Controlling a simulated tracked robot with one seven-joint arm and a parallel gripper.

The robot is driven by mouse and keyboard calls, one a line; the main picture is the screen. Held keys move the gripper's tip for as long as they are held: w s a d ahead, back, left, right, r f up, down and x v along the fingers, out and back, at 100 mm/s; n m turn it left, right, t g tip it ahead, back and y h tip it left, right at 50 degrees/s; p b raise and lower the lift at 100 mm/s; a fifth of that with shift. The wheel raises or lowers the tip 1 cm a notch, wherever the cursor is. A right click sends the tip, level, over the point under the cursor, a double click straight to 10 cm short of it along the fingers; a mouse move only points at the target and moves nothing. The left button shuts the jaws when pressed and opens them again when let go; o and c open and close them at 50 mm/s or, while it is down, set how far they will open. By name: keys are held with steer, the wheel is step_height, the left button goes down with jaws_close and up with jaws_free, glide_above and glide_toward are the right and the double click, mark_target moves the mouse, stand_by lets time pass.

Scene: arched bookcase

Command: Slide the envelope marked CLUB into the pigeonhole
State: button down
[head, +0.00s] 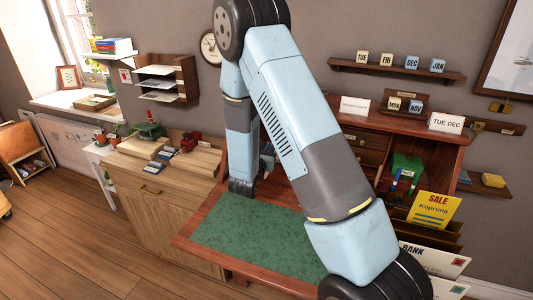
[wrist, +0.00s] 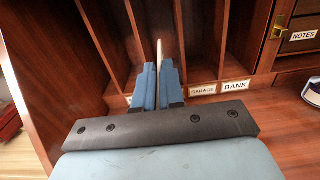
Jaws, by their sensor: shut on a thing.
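In the wrist view my gripper (wrist: 158,84) is shut on a thin pale envelope (wrist: 160,52), seen edge-on and upright between the blue fingers. Its face and any CLUB marking cannot be read. Its far edge points into a tall, narrow wooden pigeonhole; how far in it reaches I cannot tell. The pigeonholes (wrist: 178,42) stand in a row with thin upright dividers. Labels GARAGE (wrist: 202,90) and BANK (wrist: 235,86) sit under those to the right; labels behind my gripper are hidden. In the head view my arm hides most of the gripper and pigeonholes.
The desk's green mat (head: 255,240) is clear. At the right a rack holds a BANK envelope (head: 432,260) and a yellow SALE leaflet (head: 433,210). A side cabinet (head: 165,200) with trays is at the left.

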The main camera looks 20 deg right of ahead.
steer(key=shift+w+d, duration=0.25)
steer(key=shift+w, duration=0.1)
steer(key=x, duration=1.2)
stand_by(6.5)
